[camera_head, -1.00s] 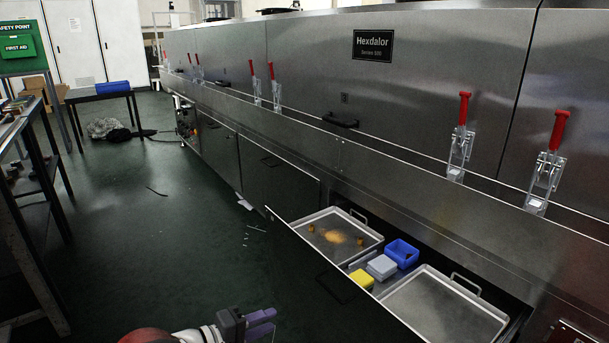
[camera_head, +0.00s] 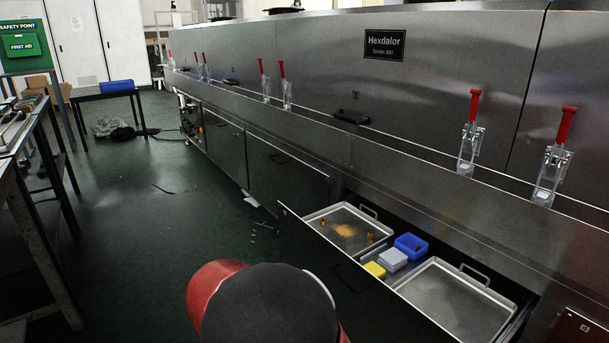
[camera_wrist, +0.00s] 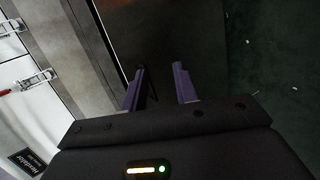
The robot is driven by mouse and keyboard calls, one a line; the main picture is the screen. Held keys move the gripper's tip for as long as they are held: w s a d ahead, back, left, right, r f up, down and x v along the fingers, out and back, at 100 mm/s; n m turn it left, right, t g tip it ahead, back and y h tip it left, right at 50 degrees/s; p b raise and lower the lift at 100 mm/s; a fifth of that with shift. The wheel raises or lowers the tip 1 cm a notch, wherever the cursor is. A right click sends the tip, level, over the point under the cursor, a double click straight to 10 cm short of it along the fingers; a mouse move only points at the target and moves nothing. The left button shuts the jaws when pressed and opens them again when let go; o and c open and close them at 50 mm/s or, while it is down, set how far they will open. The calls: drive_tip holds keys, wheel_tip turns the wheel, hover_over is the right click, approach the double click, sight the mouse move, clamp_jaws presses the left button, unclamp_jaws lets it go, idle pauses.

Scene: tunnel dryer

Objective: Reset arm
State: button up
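My gripper (camera_wrist: 160,88) shows in the wrist view, with two purple fingers spread apart and nothing between them. Behind the fingers are the steel dryer front and the dark green floor. In the head view the fingers are out of sight; only my red and black arm shows at the bottom centre, left of the open drawer (camera_head: 336,262). The drawer is pulled out from the Hexdalor dryer (camera_head: 300,65).
The drawer holds a tray (camera_head: 380,240) with orange powder and small brown pieces, an empty tray (camera_head: 450,300), a blue bin (camera_head: 411,246), a grey box (camera_head: 393,259) and a yellow box (camera_head: 374,270). Tables stand at the left. The floor (camera_head: 160,220) between is mostly clear.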

drive_tip(key=s+d+r+m+y, duration=0.2)
drive_tip(key=s+d+r+y, duration=0.3)
drive_tip(key=s, duration=0.4)
drive_tip(key=s+d+r+m+t+y, duration=0.1)
drive_tip(key=s+d+r+m+y, duration=0.2)
drive_tip(key=s+d+r+y, duration=0.2)
drive_tip(key=s+d+r, duration=0.3)
drive_tip(key=s+d, duration=0.1)
drive_tip(key=d, duration=0.1)
drive_tip(key=shift+d+y, duration=0.3)
drive_tip(key=shift+y, duration=0.1)
drive_tip(key=shift+s, duration=0.1)
